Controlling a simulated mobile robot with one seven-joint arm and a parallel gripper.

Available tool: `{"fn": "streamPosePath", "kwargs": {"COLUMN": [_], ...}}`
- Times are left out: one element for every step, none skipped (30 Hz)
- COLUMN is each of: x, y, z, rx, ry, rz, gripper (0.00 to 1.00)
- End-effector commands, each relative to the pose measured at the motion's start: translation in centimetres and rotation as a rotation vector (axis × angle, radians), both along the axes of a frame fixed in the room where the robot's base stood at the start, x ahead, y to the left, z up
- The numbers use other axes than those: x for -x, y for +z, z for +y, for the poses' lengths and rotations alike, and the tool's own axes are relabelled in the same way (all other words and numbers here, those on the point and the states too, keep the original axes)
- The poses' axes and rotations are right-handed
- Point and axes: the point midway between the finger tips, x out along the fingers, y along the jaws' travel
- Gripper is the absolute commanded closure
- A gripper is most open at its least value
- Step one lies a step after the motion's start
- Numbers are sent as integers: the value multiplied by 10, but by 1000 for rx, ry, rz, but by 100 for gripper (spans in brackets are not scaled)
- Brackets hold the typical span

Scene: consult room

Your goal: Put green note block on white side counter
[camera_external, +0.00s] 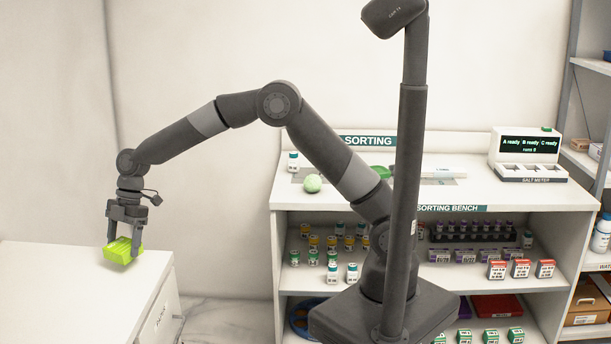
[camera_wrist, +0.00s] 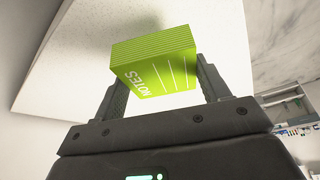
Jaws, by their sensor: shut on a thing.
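The green note block (camera_external: 121,250) is in my gripper (camera_external: 124,243), at the right part of the white side counter (camera_external: 60,300) in the external view. My gripper is shut on the block, one finger on either side. The block is at or just above the counter top; I cannot tell if it touches. In the wrist view the green note block (camera_wrist: 155,66) shows its "NOTES" face between the fingers of my gripper (camera_wrist: 165,85), with the white counter top (camera_wrist: 80,60) behind it.
The sorting bench (camera_external: 285,195) stands to the right with shelves of vials and boxes. The counter's left and front areas are clear.

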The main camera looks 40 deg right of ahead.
Motion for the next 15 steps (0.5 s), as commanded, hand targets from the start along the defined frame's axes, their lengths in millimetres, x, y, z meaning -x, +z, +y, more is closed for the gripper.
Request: {"fn": "streamPosePath", "kwargs": {"x": [1, 1, 1, 1, 1, 1, 0, 0, 0, 0, 0, 0, 0, 0, 0], "y": [-8, -13, -19, -23, -27, -31, -33, -33, -33, -33, -33, -33, -33, -33, -34], "z": [0, 0, 0, 0, -1, -1, -1, -1, -1, -1, -1, -1, -1, -1, -1], "rx": [3, 3, 3, 2, 2, 2, 2, 1, 0, 0, 0, 0, 0, 0, 0], "ry": [2, 2, 0, -1, 0, 1, 1, 0, 0, 0, 0, 0, 0, 0, 0], "rz": [3, 3, 2, 3, 3, 2, 1, 0, 1, 0, 0, 1, 1, 1, 1], "gripper": [54, 54, 54, 54, 54, 54, 54, 54, 54, 54, 54, 54, 54, 54, 54]}}
